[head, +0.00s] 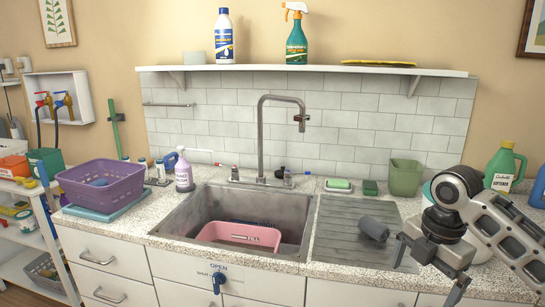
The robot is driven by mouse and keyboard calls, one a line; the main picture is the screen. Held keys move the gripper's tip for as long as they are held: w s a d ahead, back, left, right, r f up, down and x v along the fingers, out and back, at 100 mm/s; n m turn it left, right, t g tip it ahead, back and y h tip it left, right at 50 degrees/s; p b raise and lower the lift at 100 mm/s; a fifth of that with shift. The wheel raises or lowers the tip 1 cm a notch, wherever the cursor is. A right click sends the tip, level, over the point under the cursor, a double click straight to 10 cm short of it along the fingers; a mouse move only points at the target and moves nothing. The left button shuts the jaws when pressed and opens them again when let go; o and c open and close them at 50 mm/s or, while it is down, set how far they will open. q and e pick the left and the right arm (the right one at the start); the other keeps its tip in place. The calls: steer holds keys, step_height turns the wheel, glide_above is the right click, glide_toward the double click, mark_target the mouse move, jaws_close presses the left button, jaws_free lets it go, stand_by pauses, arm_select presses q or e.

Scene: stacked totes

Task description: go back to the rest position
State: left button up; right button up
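My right gripper (425,281) comes in from the right and hangs over the counter's front edge, just right of the drainboard. Its two fingers are spread apart, with nothing visible between them. My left gripper is not in view. A pink tote (238,235) lies in the sink basin. A purple basket (102,183) stands on a blue-green tray (112,211) at the left of the counter.
A dark grey cylinder (373,228) lies on the ribbed drainboard (340,235) beside my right gripper. A tall faucet (260,140) rises behind the sink. A green bin (405,178) and green jug (502,166) stand at the back right. A wall shelf (330,69) holds bottles.

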steer(key=s+a+f+m+t+y, duration=0.2)
steer(key=a+f+m, duration=0.3)
steer(key=f, duration=0.5)
steer(key=s+a+f+m+t+y, duration=0.1)
steer(key=a+f+m+t, duration=0.15)
steer(key=a+f, duration=0.55)
steer(key=s+f+m+t, duration=0.2)
steer(key=s+f+m, duration=0.2)
steer(key=s+m, duration=0.2)
steer(key=s+d+f+m+t, duration=0.1)
steer(key=s+f+m+t, duration=0.2)
steer(key=s+m, duration=0.4)
steer(key=s, duration=0.3)
steer(key=shift+s+f+h, duration=0.2)
steer(key=shift+f+h, duration=0.2)
